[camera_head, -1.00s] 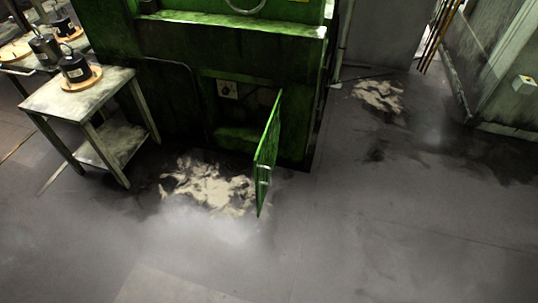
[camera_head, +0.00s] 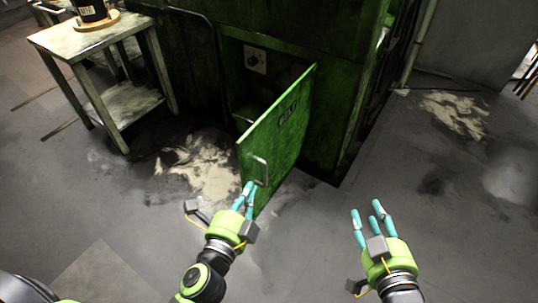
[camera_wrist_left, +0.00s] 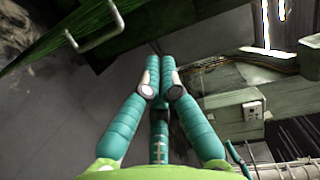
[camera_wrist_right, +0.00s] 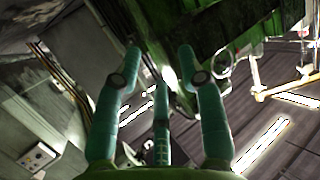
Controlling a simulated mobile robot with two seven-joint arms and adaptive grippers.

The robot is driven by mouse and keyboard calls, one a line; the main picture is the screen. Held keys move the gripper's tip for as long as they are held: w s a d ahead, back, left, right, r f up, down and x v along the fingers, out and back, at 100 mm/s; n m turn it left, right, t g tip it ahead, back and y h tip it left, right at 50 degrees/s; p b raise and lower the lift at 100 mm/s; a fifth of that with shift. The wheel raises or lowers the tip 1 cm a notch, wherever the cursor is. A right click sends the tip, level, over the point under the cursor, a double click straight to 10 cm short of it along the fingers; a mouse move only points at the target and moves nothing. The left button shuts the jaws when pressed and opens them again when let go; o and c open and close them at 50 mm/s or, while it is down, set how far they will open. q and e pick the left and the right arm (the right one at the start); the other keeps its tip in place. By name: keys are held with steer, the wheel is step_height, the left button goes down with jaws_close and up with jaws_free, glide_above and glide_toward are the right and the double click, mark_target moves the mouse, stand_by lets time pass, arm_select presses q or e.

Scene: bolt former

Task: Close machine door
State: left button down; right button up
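The green machine door (camera_head: 285,125) stands open, swung out from the lower opening of the green machine (camera_head: 300,35). Its metal handle (camera_head: 260,170) is on the face turned toward me, near the outer edge. My left gripper (camera_head: 246,192) is just below the handle in the head view. In the left wrist view its fingertips (camera_wrist_left: 160,62) are together with nothing between them, and the handle (camera_wrist_left: 95,28) is apart from them at upper left. My right gripper (camera_head: 368,212) is open and empty, right of the door; its fingers are spread in the right wrist view (camera_wrist_right: 159,55).
A small worktable (camera_head: 75,40) with a dark canister (camera_head: 90,10) on a wooden disc stands left of the machine. Pale patches (camera_head: 200,165) mark the floor by the door.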

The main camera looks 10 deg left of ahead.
mark_target(249, 148)
arm_select(q)
steer(key=shift+t, duration=0.4)
steer(key=w+a, duration=0.1)
steer(key=w, duration=0.3)
steer(key=w+a+r, duration=0.1)
steer(key=w, duration=0.2)
steer(key=w+r, duration=0.1)
steer(key=w, duration=0.3)
steer(key=shift+w+a, duration=0.3)
steer(key=shift+a, duration=0.1)
arm_select(e)
steer(key=shift+d+r, duration=0.3)
steer(key=shift+r, duration=0.45)
